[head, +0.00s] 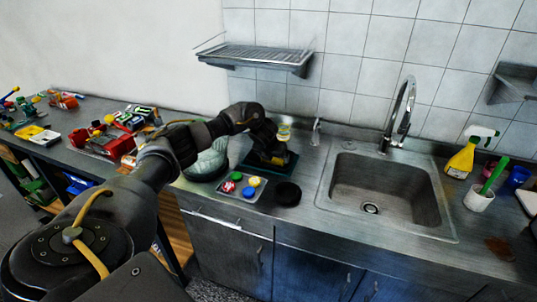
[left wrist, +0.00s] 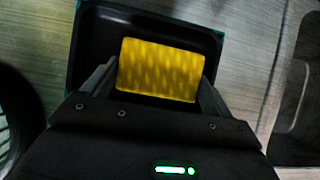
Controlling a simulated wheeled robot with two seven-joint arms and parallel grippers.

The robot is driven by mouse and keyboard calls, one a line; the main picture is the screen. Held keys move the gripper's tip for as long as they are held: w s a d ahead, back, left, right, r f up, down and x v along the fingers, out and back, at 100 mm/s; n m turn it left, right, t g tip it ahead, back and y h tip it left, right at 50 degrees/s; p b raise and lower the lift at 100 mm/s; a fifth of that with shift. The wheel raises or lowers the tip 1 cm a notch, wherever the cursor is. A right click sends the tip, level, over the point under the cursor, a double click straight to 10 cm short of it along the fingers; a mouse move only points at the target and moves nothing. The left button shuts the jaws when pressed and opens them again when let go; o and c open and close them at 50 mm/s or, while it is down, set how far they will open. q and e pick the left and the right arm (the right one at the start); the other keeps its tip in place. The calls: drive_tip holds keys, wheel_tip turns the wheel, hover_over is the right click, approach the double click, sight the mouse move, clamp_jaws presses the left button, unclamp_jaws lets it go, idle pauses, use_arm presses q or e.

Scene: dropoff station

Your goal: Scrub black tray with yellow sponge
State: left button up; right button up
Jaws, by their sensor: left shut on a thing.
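My left gripper (left wrist: 160,85) is shut on the yellow sponge (left wrist: 160,68) in the left wrist view. The sponge is over the inside of the black tray (left wrist: 125,14); I cannot tell whether it touches the tray's bottom. In the head view the black tray (head: 284,172) lies on the counter left of the sink, partly covered by my left gripper (head: 266,156). The sponge is hidden by the gripper in the head view. My right gripper is not in view.
A small tray with several coloured pieces (head: 238,194) and a round black item (head: 288,193) lie in front. A glass bowl (head: 207,163) stands left of the tray. The sink (head: 390,190) is to the right. A rack (head: 256,56) hangs above.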

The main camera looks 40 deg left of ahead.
use_arm(q)
drive_tip(key=shift+s+f, duration=0.1)
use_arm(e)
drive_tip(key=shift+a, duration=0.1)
use_arm(q)
drive_tip(key=shift+s+a, duration=0.2)
drive_tip(key=shift+a, duration=0.4)
drive_tip(key=shift+s+a, duration=0.15)
drive_tip(key=shift+a, duration=0.45)
drive_tip(key=shift+s+a, duration=0.15)
drive_tip(key=shift+a, duration=0.3)
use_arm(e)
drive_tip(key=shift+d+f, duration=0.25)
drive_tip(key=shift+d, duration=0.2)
use_arm(q)
wheel_tip(320, 180, up, 4)
drive_tip(key=p, duration=0.3)
drive_tip(key=shift+r, duration=0.2)
drive_tip(key=shift+r+p, duration=0.8)
drive_tip(key=shift+r, duration=0.1)
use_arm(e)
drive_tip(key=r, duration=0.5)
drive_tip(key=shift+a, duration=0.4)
